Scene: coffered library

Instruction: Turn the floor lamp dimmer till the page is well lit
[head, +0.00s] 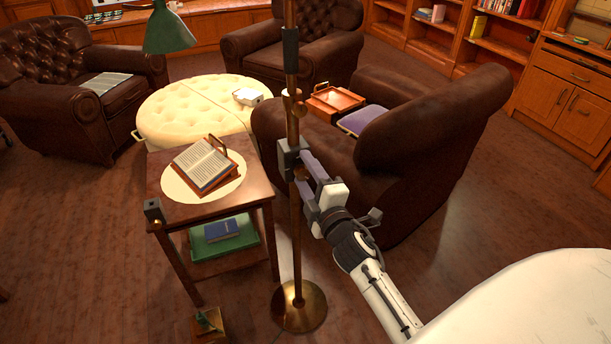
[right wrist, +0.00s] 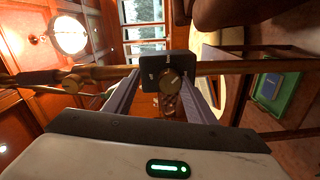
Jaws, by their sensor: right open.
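The floor lamp has a brass pole (head: 292,235), a round brass base (head: 299,306) and a green shade (head: 168,32). A dark dimmer box (head: 288,157) is on the pole. In the right wrist view its plate (right wrist: 181,66) carries a round brass knob (right wrist: 172,85) and small white markings. An open book (head: 204,163) rests tilted on a wooden stand, within a bright pool of light. My right gripper (head: 304,180) is open at the dimmer. In the right wrist view its fingers (right wrist: 168,78) flank the knob; contact cannot be told. My left gripper is out of view.
The book stands on a side table (head: 259,184) left of the pole, with a green tray (head: 254,238) below. A leather armchair (head: 434,135) is close behind my right arm. A tufted ottoman (head: 172,112) lies beyond. Floor is open at the left front.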

